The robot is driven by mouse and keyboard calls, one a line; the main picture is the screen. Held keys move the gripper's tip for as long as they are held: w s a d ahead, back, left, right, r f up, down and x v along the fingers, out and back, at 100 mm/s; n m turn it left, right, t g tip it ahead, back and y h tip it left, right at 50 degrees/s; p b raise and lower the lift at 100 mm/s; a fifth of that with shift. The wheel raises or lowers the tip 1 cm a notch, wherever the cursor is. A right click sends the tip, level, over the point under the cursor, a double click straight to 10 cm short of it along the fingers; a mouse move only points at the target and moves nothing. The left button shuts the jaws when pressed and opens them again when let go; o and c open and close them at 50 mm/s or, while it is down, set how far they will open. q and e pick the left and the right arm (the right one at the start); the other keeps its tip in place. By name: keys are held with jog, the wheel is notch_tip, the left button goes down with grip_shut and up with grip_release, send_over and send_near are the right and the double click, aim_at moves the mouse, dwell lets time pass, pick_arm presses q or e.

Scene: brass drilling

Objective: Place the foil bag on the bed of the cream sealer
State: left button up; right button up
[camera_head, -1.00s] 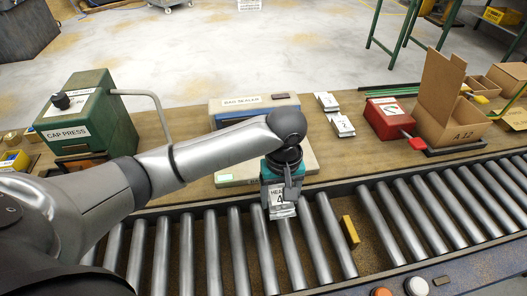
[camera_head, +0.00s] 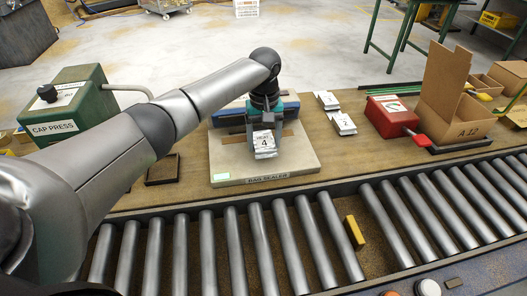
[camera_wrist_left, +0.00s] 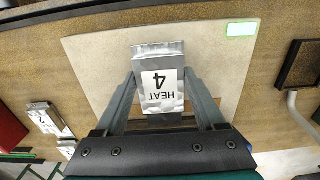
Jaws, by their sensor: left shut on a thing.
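The silver foil bag (camera_head: 264,146) has a white label reading "HEAT 4". My left gripper (camera_head: 264,132) is shut on it, with one finger on each side. The wrist view shows the bag (camera_wrist_left: 160,85) between the two fingers (camera_wrist_left: 160,95). The cream sealer (camera_head: 225,165), marked "BAG SEALER", stands on the bench, and its flat bed (camera_wrist_left: 100,60) shows behind the bag in the wrist view. The bag is over the bed; I cannot tell whether it touches it. My gripper hides part of the sealer's blue top bar. My right gripper is not in view.
A green cap press (camera_head: 70,105) stands left. Two more foil bags (camera_head: 342,123) lie right of the sealer, then a red device (camera_head: 390,117) and an open carton (camera_head: 455,120). A roller conveyor (camera_head: 230,250) with a yellow block (camera_head: 354,232) runs in front.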

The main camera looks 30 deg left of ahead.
aim_at(264, 142)
pick_arm(q)
jog(key=shift+w+a+f, duration=0.1)
jog(key=shift+w+a, duration=0.1)
jog(key=shift+w, duration=0.05)
notch_tip(264, 142, down, 3)
jog(key=shift+f+b, duration=0.1)
jog(key=shift+b, duration=0.65)
jog(key=shift+f, duration=0.15)
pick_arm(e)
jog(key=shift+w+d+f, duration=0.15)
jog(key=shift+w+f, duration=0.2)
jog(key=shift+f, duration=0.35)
pick_arm(q)
jog(key=o, duration=1.5)
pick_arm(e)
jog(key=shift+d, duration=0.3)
